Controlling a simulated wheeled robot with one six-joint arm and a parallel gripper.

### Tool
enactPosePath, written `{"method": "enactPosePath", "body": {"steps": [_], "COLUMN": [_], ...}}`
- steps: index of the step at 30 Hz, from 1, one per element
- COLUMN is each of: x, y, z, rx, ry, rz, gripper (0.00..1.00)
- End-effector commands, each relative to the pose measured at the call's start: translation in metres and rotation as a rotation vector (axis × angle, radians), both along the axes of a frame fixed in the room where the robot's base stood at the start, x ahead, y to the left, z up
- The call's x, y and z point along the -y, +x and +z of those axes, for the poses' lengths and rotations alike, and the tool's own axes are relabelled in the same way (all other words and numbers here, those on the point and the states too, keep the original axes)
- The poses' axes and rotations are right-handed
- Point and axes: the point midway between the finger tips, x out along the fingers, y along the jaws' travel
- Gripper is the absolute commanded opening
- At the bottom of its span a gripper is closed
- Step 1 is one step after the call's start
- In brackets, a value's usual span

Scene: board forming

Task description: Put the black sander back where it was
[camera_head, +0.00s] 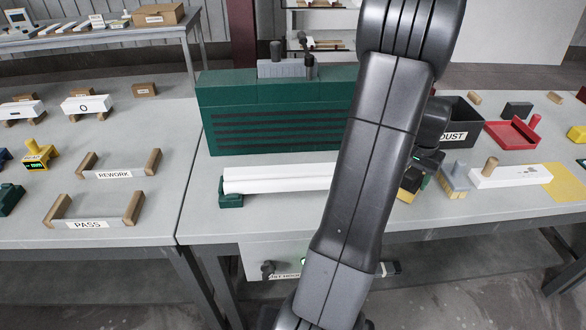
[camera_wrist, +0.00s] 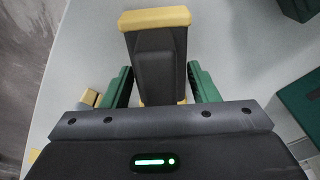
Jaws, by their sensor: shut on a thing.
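The black sander (camera_wrist: 157,55) has a dark body with yellow ends and fills the middle of the wrist view. My gripper (camera_wrist: 161,85) has its two green-faced fingers on either side of the sander and is shut on it. In the head view the sander (camera_head: 409,182) shows partly behind my arm, over the right part of the near bench. My arm hides much of it and of the gripper there. I cannot tell whether the sander touches the bench top.
A long white board (camera_head: 278,178) lies on green supports before the large green machine (camera_head: 270,120). Right of the sander are a brush (camera_head: 454,181), a white block with a wooden knob (camera_head: 516,176), a yellow sheet (camera_head: 562,183), a black DUST bin (camera_head: 462,110) and a red dustpan (camera_head: 510,134).

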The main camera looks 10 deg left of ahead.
Motion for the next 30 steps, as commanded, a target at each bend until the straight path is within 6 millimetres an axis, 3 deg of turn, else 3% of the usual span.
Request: {"method": "enactPosePath", "body": {"steps": [11, 12, 15, 21, 24, 30], "x": [0.0001, 0.0001, 0.0001, 0.0001, 0.0000, 0.0000], "y": [0.0002, 0.0002, 0.0001, 0.0001, 0.0000, 0.0000], "z": [-0.0064, -0.0053, -0.0052, -0.0053, -0.0056, -0.0055], "rx": [0.001, 0.001, 0.001, 0.001, 0.000, 0.000], "ry": [-0.001, -0.001, -0.001, -0.001, 0.000, 0.000], "rz": [0.000, 0.000, 0.000, 0.000, 0.000, 0.000], "gripper": [0.26, 0.62, 0.80, 0.80, 0.94, 0.94]}}
